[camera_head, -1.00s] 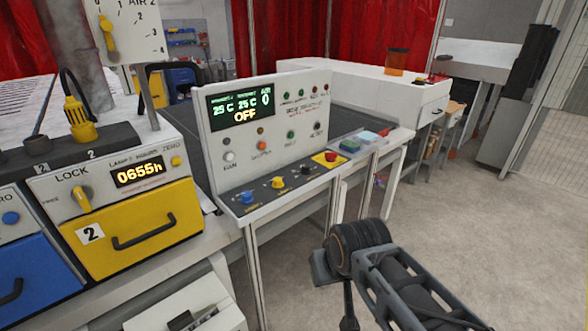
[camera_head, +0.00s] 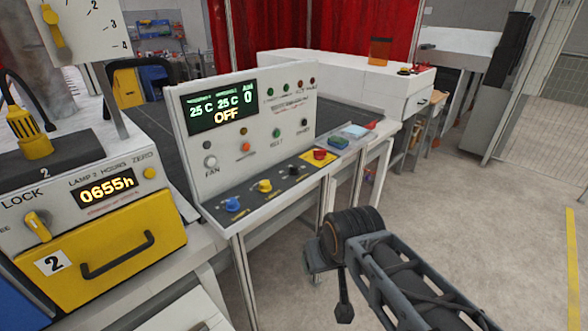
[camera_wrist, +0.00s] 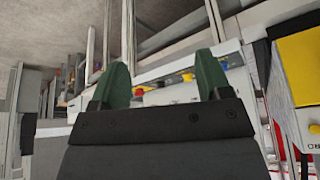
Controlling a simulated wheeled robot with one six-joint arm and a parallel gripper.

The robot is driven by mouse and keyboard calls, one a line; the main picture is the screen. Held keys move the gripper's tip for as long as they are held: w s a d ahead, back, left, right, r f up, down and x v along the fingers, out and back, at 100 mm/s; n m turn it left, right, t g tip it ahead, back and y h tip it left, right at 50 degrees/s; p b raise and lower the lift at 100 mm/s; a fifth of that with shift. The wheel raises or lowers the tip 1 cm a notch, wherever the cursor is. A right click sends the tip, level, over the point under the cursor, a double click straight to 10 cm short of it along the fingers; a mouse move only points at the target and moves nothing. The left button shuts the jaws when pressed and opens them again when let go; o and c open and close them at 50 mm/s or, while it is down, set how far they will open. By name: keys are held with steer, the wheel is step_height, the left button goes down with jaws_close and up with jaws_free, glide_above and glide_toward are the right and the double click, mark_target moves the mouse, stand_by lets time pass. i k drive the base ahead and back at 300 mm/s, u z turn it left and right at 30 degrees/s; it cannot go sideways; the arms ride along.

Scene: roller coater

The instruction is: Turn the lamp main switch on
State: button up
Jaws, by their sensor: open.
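The white control panel (camera_head: 248,148) stands left of centre in the head view. Its display (camera_head: 222,108) reads 25 C, 25 C, 0 and OFF. On its sloped dark front are a blue knob (camera_head: 232,204), a yellow knob (camera_head: 265,186), a black knob (camera_head: 294,170) and a red knob (camera_head: 319,155) on a yellow plate. Their labels are too small to read, so I cannot tell which is the lamp main switch. My gripper (camera_wrist: 160,80) shows two green fingers, apart and empty, in the wrist view. Small coloured knobs appear beyond the fingers, not touching them.
At left, lamp unit 2 has a yellow drawer (camera_head: 110,262), a yellow LOCK knob (camera_head: 38,226) and a display (camera_head: 107,188) reading 0655h. A white machine body (camera_head: 335,85) stands behind the panel. Open floor (camera_head: 480,215) lies to the right.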

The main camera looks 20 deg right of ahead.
mark_target(318, 154)
steer(key=z, duration=0.5)
steer(key=i, duration=0.4)
steer(key=z, duration=0.6)
steer(key=i, duration=0.75)
steer(key=u, duration=0.8)
steer(key=i, duration=0.45)
steer(key=u, duration=0.5)
